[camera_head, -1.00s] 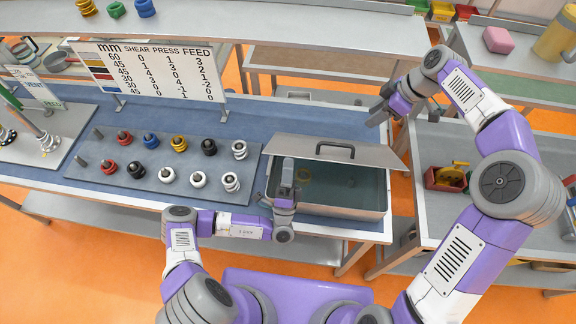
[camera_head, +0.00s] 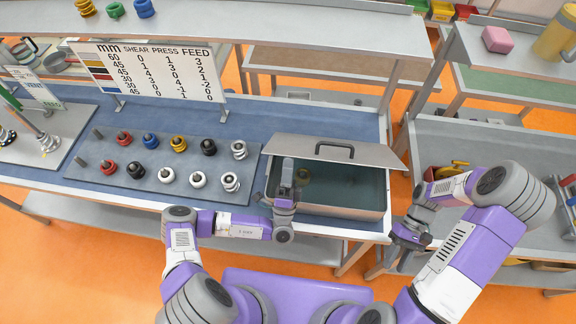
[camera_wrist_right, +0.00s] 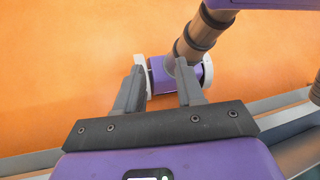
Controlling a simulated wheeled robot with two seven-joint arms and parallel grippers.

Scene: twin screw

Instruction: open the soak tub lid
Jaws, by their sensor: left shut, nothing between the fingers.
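The soak tub (camera_head: 330,208) is a grey metal box at the right end of the blue bench, with dark water showing inside. Its lid (camera_head: 290,147) is a grey plate with a dark handle (camera_head: 334,151). It lies back along the tub's far side, leaving the front part uncovered. My left gripper (camera_head: 287,172) is shut and empty, pointing up the picture over the tub's left part. My right gripper (camera_head: 405,238) is right of the tub near the bench corner, clear of the lid. In the right wrist view its fingers (camera_wrist_right: 158,82) are apart with nothing between them.
A grey board (camera_head: 120,180) with several coloured collars on pegs lies left of the tub. A sign with numbers (camera_head: 150,72) stands behind it. A grey side table (camera_head: 480,150) with a yellow-and-red item stands right, across a gap.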

